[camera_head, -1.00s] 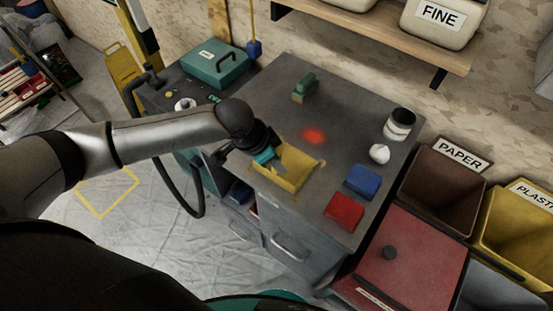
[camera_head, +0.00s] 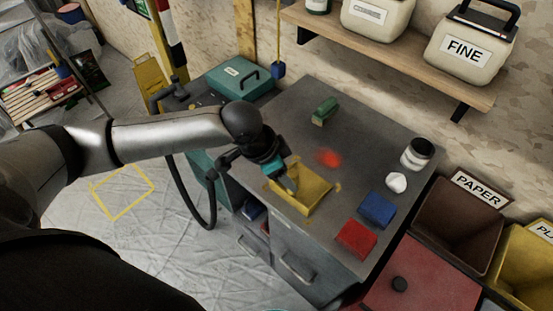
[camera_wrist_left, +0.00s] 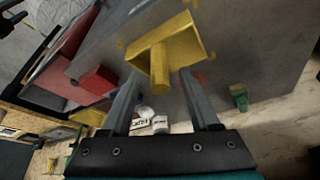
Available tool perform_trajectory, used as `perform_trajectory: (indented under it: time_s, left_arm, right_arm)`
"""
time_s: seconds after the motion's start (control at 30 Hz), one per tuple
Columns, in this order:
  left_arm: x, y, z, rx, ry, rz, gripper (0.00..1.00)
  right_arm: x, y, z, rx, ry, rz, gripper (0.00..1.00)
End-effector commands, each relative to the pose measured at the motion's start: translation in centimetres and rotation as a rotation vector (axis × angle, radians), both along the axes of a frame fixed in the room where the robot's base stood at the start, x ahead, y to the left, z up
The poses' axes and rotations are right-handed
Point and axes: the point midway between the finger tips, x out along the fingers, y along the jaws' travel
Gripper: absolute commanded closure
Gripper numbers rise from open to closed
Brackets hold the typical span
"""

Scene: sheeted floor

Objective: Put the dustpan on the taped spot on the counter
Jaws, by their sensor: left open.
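The yellow dustpan (camera_head: 312,200) lies on the grey counter (camera_head: 350,130) near its front left edge. Small yellow tape marks (camera_head: 337,187) show at its corners, so it sits at the taped spot. In the left wrist view the dustpan (camera_wrist_left: 178,42) has its handle (camera_wrist_left: 158,70) pointing toward my gripper. My left gripper (camera_head: 288,184) is at the handle side of the dustpan. In the left wrist view its fingers (camera_wrist_left: 158,90) are spread wide, with the handle end between them in the picture and a gap on each side.
On the counter are a green block-like object (camera_head: 324,110), red block (camera_head: 356,239), blue block (camera_head: 376,210), white lump (camera_head: 396,182) and jar (camera_head: 417,153). A red glow (camera_head: 328,158) lies behind the dustpan. Bins (camera_head: 458,220) stand at the right; a teal case (camera_head: 240,78) is behind.

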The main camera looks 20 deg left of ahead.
Motion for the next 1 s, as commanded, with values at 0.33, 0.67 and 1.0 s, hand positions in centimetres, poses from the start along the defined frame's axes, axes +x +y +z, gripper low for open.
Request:
perform_trajectory:
  time_s: [0.33, 0.67, 1.0]
  left_arm:
    - [-1.5, 1.7, 5.6, 0.001, -0.001, 0.0, 0.38]
    - [-1.8, 1.9, 6.3, 0.0, 0.002, 0.001, 0.38]
    - [-1.8, 1.9, 6.3, 0.0, 0.002, 0.001, 0.38]
  right_arm:
    - [0.0, 0.0, 0.9, 0.0, 0.0, 0.0, 0.5]
    - [0.0, 0.0, 0.9, 0.0, 0.0, 0.0, 0.5]
    - [0.0, 0.0, 0.9, 0.0, 0.0, 0.0, 0.5]
